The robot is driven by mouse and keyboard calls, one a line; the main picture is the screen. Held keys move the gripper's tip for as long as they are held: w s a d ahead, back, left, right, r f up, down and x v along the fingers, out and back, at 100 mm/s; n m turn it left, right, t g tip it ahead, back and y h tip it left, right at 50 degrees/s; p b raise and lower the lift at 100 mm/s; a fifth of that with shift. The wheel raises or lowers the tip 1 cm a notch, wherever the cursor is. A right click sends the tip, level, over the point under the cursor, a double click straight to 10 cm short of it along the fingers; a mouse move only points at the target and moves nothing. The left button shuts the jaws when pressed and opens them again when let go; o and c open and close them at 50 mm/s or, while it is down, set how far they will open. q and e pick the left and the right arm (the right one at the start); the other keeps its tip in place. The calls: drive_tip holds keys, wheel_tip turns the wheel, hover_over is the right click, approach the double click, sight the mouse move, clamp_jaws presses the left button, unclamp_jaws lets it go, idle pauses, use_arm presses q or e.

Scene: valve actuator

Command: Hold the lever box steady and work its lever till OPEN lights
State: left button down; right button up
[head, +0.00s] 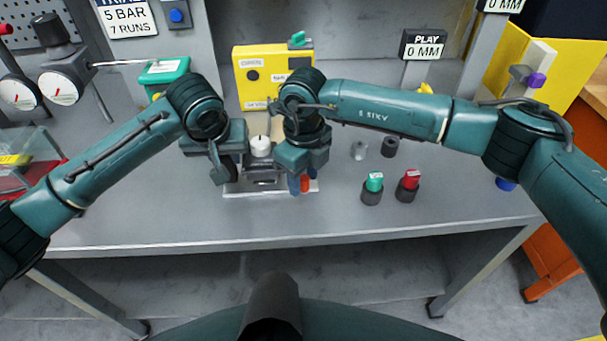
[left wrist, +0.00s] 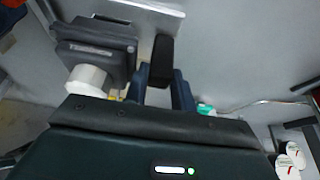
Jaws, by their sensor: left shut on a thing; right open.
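The grey lever box (head: 262,172) stands on a pale plate on the bench, between my grippers, with a white round cap (head: 261,146) on it. It also shows in the left wrist view (left wrist: 95,50). My left gripper (head: 220,172) is shut on a black handle (left wrist: 162,62) at the box's side. My right gripper (head: 300,184) is open at the box's right. An orange-red piece (head: 306,183) shows by its blue finger; I cannot tell whether they touch. The yellow panel (head: 240,92) behind carries an OPEN label (head: 251,62); no lit lamp is clear. My right arm hides part of it.
A green cap (head: 375,182) and a red cap (head: 409,180) on dark bases stand to the right, with small cylinders (head: 389,147) behind. Gauges (head: 58,88) and a green-lidded box (head: 164,70) are at the left. The bench front is clear.

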sight(304, 178)
wheel_tip(304, 178, up, 12)
idle(0.4)
wheel_tip(304, 178, down, 12)
drive_tip(key=m, duration=1.7)
drive_tip(key=shift+f+m, duration=0.25)
drive_tip(key=shift+m, duration=0.15)
clamp_jaws()
drive_tip(key=shift+d, duration=0.1)
